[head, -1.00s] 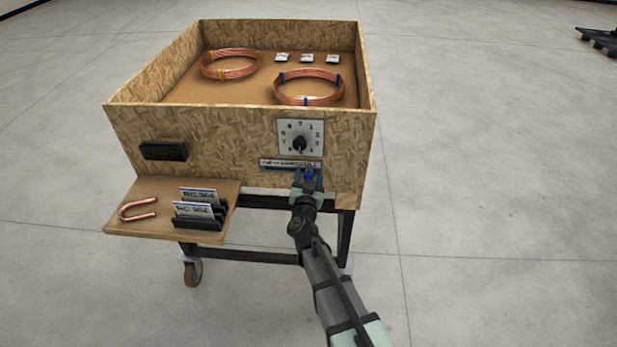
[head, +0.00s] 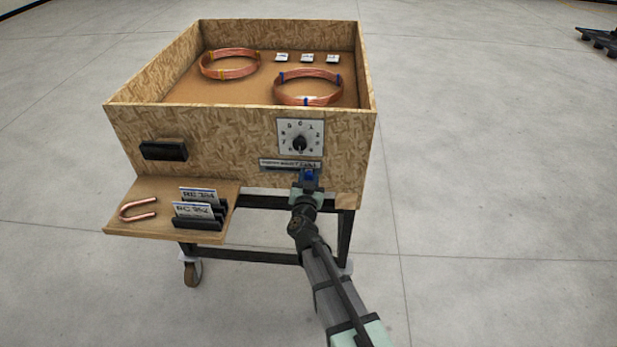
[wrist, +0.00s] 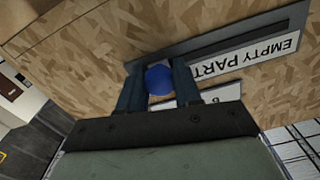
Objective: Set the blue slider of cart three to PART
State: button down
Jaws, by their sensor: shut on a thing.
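The blue slider knob (head: 307,174) is on the front wall of the wooden cart (head: 225,145), in a dark slot below a white label strip (head: 285,163). It sits toward the slot's right end in the head view. My gripper (head: 307,177) is shut on the knob, with a finger on each side. The knob also shows in the wrist view (wrist: 159,80) between the two dark fingers (wrist: 158,88). There the label (wrist: 245,55) is upside down and reads EMPTY and PART; its remaining end is hidden behind a finger. The knob is beyond PART, away from EMPTY.
A numbered dial (head: 300,143) is just above the slider. A black handle (head: 163,151) is at the wall's left. A side shelf (head: 150,190) holds a copper U-bend (head: 137,209) and cards in black holders (head: 199,222). Copper coils (head: 308,88) lie inside the cart.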

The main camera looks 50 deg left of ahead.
aim_at(291, 168)
jog(key=shift+s+a, duration=2.15)
jog(key=c, duration=0.8)
grip_release()
jog(key=shift+d, duration=0.1)
jog(key=v, duration=1.3)
jog(key=shift+s+d, duration=0.2)
jog(key=shift+s, duration=0.1)
jog(key=shift+w, duration=0.1)
